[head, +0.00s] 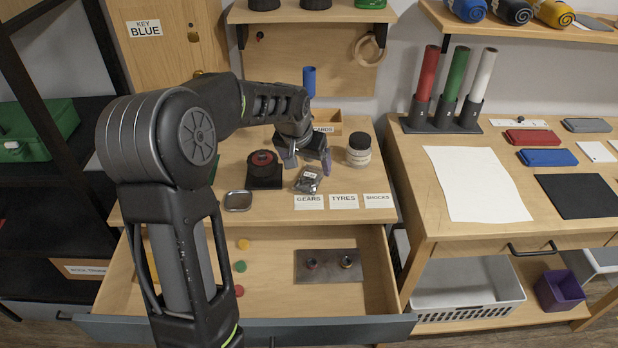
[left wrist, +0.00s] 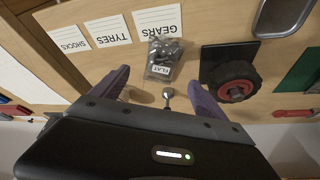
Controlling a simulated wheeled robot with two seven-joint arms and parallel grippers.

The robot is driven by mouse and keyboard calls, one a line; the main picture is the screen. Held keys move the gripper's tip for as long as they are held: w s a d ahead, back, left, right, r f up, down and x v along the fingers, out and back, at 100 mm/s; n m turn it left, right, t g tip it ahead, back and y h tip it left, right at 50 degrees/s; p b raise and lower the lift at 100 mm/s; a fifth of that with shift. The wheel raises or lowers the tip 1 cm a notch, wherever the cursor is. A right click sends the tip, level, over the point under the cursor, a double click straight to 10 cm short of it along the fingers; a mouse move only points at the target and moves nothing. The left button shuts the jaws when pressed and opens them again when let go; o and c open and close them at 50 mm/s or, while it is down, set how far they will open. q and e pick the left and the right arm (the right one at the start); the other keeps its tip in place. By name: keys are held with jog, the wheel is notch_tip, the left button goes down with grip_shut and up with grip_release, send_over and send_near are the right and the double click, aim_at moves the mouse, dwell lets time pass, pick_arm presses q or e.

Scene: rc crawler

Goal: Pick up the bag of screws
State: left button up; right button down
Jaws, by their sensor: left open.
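The bag of screws (head: 309,180) is a small clear bag with dark metal pieces and a white label. It lies on the wooden tabletop beside the black block with a red-hubbed wheel. In the left wrist view the bag (left wrist: 164,58) lies ahead of the fingers, its label reading "FLAT". My left gripper (head: 308,160) is open and empty, above the table just behind the bag in the head view. Its two purple-grey fingers (left wrist: 160,88) are spread wide, and the bag is not between them. My right gripper is not in view.
The wheel on its block (head: 263,168) stands left of the bag, and a lidded jar (head: 359,150) stands right. Cards reading GEARS (head: 309,202), TYRES and SHOCKS lie in front. A metal dish (head: 238,201) is front left. An open drawer (head: 270,250) juts out below.

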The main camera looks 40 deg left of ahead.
aim_at(310, 175)
pick_arm(q)
jog(key=shift+w+f, duration=0.2)
jog(key=shift+f, duration=0.2)
jog(key=x, duration=0.2)
jog(key=p+x, duration=0.1)
jog(key=x, duration=0.2)
jog(key=shift+a+f, duration=0.1)
jog(key=shift+a, duration=0.15)
jog(key=shift+c, duration=0.4)
jog(key=c, duration=1.4)
